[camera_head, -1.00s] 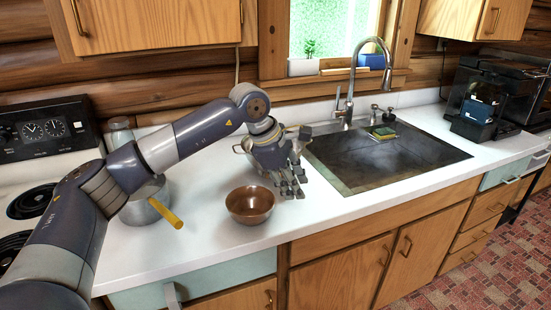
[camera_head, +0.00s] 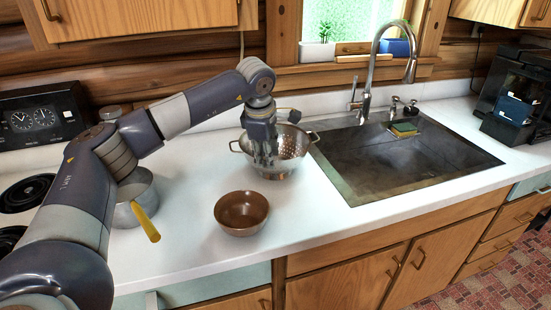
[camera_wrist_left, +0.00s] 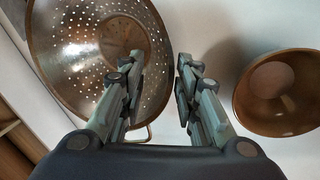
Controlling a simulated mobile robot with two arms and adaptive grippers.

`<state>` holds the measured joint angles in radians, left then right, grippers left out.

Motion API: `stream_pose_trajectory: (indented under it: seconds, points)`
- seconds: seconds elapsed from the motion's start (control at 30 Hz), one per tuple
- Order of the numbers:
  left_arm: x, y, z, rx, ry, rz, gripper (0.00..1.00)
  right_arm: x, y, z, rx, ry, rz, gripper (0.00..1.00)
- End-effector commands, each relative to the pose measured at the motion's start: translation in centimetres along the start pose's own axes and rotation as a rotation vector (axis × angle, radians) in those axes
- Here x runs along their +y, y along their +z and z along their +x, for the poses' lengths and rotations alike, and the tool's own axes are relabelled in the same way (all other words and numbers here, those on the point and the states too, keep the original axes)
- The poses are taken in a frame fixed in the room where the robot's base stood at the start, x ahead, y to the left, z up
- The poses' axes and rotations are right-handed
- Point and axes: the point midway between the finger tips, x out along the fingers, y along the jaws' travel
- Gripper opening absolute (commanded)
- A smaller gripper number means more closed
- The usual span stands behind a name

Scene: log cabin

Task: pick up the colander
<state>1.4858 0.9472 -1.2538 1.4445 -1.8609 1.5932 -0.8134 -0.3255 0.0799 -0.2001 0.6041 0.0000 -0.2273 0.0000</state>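The colander (camera_head: 293,148) is a metal bowl with holes and two side handles, upright on the counter left of the sink. My left gripper (camera_head: 266,160) points down in front of its left part, hiding some of it. In the left wrist view the gripper (camera_wrist_left: 160,62) is open, with nothing held between its fingers. The colander (camera_wrist_left: 85,50) fills the upper left there. One finger overlaps its bowl, and the other is just outside its rim over the counter. I cannot tell whether either finger touches it. My right gripper is not in view.
A brown bowl (camera_head: 241,211) stands in front of the colander and at the right in the wrist view (camera_wrist_left: 284,92). A pot (camera_head: 133,190) with a yellow handle (camera_head: 146,222) stands left. The sink (camera_head: 400,160) and faucet (camera_head: 367,75) are right. Counter front right of the bowl is clear.

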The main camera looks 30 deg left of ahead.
Motion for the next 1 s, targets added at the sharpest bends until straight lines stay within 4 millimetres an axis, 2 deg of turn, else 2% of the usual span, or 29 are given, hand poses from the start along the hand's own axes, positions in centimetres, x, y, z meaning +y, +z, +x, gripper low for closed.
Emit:
stream_pose_trajectory:
  seconds: [0.23,0.37,0.6,0.73,1.0]
  points:
    - [-0.6,-0.3,3.5,0.003,-0.004,0.0,0.3,0.5,-3.8,-1.3,0.058,0.006,0.0,0.4]
    - [-0.5,-0.4,4.7,0.002,-0.003,-0.001,0.3,0.7,-5.0,-1.5,0.077,0.008,0.0,0.4]
    - [-0.5,-0.3,4.9,0.001,-0.001,0.0,0.3,0.6,-3.9,-1.4,0.057,0.007,0.0,0.4]
    - [-0.5,-0.3,4.8,0.001,-0.001,-0.001,0.0,0.4,-2.8,-1.3,0.042,0.004,0.0,0.4]
    - [-0.5,-0.3,4.7,0.0,0.001,-0.001,0.0,0.3,-2.4,-1.3,0.036,0.004,0.0,0.4]
